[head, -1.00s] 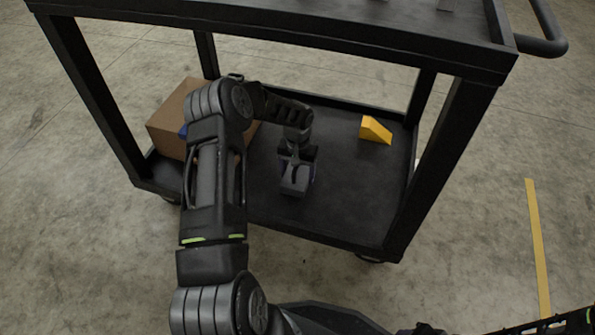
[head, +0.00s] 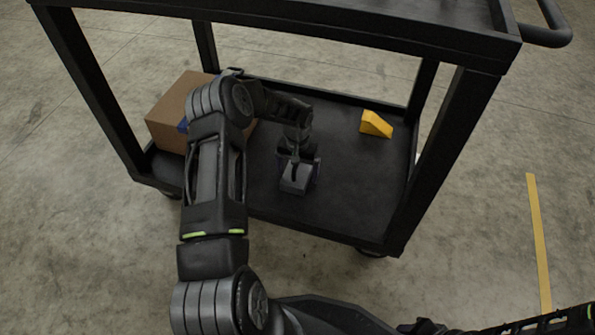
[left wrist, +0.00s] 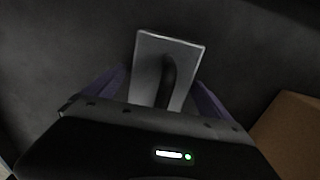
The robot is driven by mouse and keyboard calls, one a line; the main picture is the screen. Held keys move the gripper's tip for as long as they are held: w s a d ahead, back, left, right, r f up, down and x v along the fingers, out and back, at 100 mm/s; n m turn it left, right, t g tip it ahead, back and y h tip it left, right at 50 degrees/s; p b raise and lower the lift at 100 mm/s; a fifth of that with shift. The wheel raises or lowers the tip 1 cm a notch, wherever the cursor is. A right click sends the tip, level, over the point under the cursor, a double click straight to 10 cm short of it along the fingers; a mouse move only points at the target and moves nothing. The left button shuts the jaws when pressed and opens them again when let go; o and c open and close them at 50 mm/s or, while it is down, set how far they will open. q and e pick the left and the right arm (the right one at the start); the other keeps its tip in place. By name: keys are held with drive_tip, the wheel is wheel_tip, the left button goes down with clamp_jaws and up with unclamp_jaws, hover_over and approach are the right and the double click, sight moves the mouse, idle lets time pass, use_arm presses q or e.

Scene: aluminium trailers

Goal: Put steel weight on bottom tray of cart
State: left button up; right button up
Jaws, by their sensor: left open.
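The steel weight (head: 296,180) is a small grey block on the bottom tray (head: 345,205) of the black cart. In the left wrist view the steel weight (left wrist: 168,62) shows a light grey top with a dark curved handle. My left gripper (head: 299,172) reaches down over the weight; its fingers (left wrist: 160,92) are open, one on each side of the block. A gap beside the weight is hard to make out. The lower part of the weight is partly hidden by the gripper. I cannot make out my right gripper.
A cardboard box (head: 168,112) with a blue patch stands at the tray's left end. A yellow wedge (head: 376,124) lies toward the right back. The cart's top shelf (head: 300,25) and corner posts (head: 445,160) surround the space. The tray's right front is clear.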

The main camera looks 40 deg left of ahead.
use_arm(q)
wheel_tip(320, 180, up, 8)
drive_tip(key=p, duration=0.3)
drive_tip(key=shift+f, duration=0.1)
idle(0.7)
